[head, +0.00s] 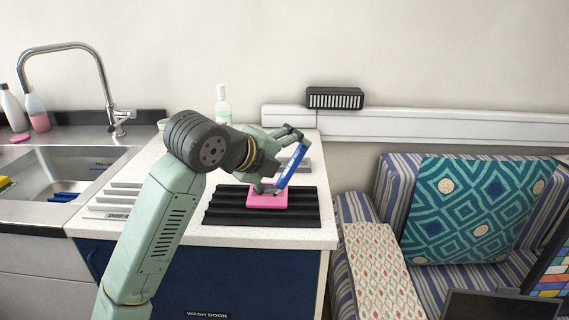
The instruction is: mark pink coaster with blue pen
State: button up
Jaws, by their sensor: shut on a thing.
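The pink coaster (268,203) lies on a black ridged mat (225,215) on the white counter. The blue pen (293,166) is held in my gripper (279,162), which is shut on it. The pen is tilted, its upper end leaning right and its lower end just above or at the coaster's upper right part. I cannot tell whether its tip touches the coaster. Part of the coaster's back edge is hidden behind a gripper finger. No mark can be made out on the coaster.
A bottle (222,105) stands at the counter's back. A sink (62,170) is at left, a striped sofa (400,205) at right. Grooved white strips (113,200) lie left of the mat. The counter's front right is clear.

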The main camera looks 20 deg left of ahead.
jog(key=shift+f+b, duration=0.5)
jog(key=shift+b, duration=0.05)
dwell(0.9)
jog(key=shift+s+a+b, duration=0.3)
jog(key=shift+a+b, duration=0.5)
jog(key=shift+a, duration=0.15)
jog(key=shift+s+a+b, duration=0.25)
jog(key=shift+a+b, duration=0.5)
jog(key=shift+a, duration=0.15)
dwell(0.7)
jog(key=shift+r, duration=0.15)
notch_tip(320, 180, up, 7)
jog(key=p, duration=0.4)
dwell(0.5)
dwell(0.4)
